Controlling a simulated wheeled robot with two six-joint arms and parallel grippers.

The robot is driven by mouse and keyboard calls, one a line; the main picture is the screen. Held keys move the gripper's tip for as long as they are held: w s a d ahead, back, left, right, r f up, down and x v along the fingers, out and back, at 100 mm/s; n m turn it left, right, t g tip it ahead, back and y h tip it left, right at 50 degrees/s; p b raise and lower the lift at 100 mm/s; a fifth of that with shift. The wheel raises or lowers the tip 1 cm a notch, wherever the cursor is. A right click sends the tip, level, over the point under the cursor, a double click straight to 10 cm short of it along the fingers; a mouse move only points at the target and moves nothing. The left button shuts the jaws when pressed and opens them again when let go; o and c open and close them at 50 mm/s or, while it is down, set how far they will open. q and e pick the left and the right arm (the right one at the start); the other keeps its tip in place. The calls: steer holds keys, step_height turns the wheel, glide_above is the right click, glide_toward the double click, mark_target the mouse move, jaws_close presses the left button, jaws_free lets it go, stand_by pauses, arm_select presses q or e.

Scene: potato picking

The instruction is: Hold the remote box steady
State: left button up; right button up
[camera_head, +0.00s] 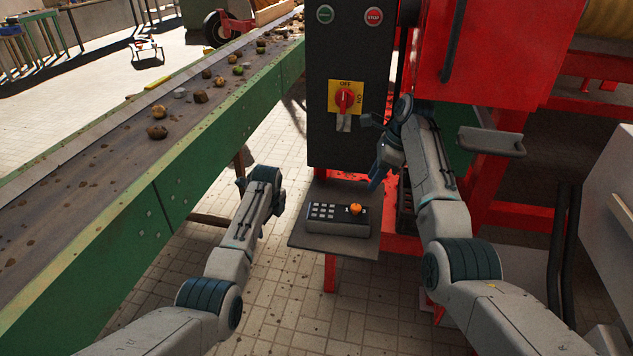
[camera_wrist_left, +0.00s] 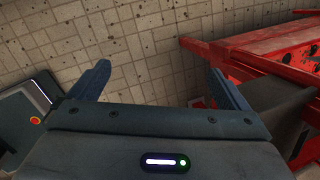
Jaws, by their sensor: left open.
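The remote box (camera_head: 338,219) is a dark box with pale buttons and an orange knob. It lies on a grey shelf (camera_head: 302,240) below the black control cabinet. My left gripper (camera_head: 261,190) is left of the box, apart from it. In the left wrist view the left gripper (camera_wrist_left: 157,84) has its fingers wide apart, with only floor tiles between them.
The black cabinet (camera_head: 325,105) carries a red and yellow switch (camera_head: 345,98), a green button and a red stop button. A conveyor (camera_head: 110,175) with potatoes runs along the left. A red machine frame (camera_head: 485,185) stands at the right. Tiled floor lies below.

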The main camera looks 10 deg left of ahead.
arm_select(q)
steer(key=w+d+r, duration=0.1)
steer(key=d+r, duration=0.5)
steer(key=r, duration=0.3)
steer(key=n+g+h, duration=0.1)
steer(key=n+g, duration=0.2)
steer(key=n, duration=0.1)
glide_toward(317, 210)
step_height(317, 210, down, 10)
steer(key=shift+s+f, duration=0.1)
steer(key=shift+f, duration=0.1)
